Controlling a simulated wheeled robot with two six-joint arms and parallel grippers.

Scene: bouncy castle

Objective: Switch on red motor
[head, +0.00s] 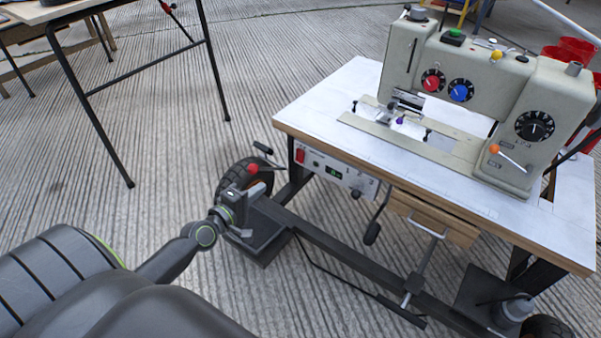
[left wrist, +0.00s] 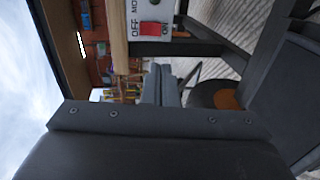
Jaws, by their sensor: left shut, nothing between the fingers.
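The red motor switch (head: 300,156) sits at the left end of a white control box (head: 337,172) under the sewing table's front edge. In the left wrist view the red switch (left wrist: 150,29) shows between the letters OFF and ON; I cannot tell which way it is tipped. My left gripper (head: 258,191) is shut and empty, below and left of the switch and apart from it. Its closed fingers (left wrist: 161,86) show in the left wrist view, with the switch beyond them. My right gripper is not in view.
The sewing machine (head: 480,100) stands on the white tabletop (head: 318,108). A wooden drawer (head: 435,218) hangs right of the box. Open floor lies left of the table.

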